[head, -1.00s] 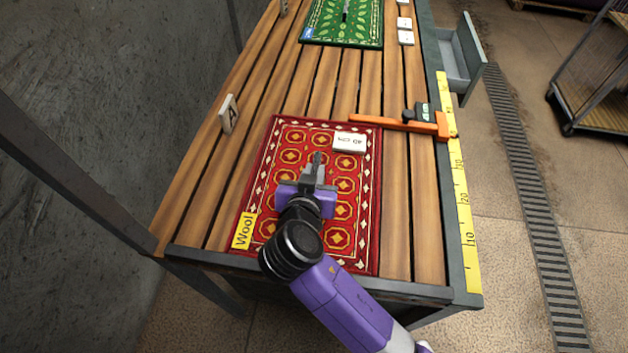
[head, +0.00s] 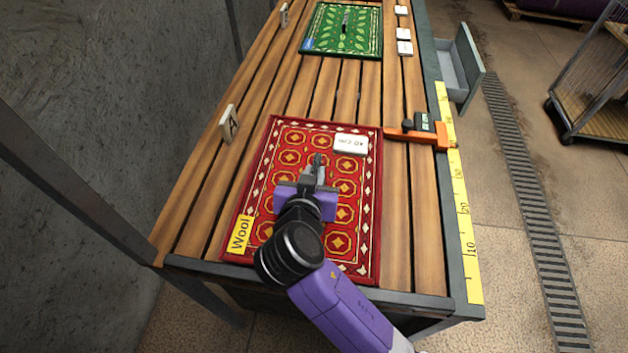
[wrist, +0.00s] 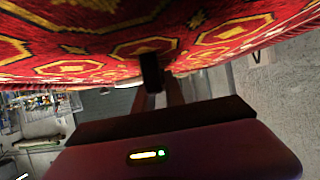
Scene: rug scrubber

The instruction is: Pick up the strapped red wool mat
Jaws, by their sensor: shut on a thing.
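The red patterned mat (head: 352,238) has a yellow "Wool" label (head: 240,235) at its lower left corner and a white tag (head: 351,144) near its top edge. It appears raised above the slatted table, since its right edge covers part of the orange gauge. My gripper (head: 315,170) is over the mat's middle, shut on a dark strap part. In the wrist view the mat's red surface (wrist: 215,42) fills the top, and a dark piece sits at my fingers (wrist: 152,85). Most of the strap is hidden by my gripper.
The wooden slatted table (head: 410,200) extends away. A green mat (head: 343,31) lies at its far end. The orange gauge (head: 430,137) is at the right edge beside a yellow ruler (head: 463,215). A small "A" sign (head: 229,123) stands left. An open drawer (head: 458,66) juts out right.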

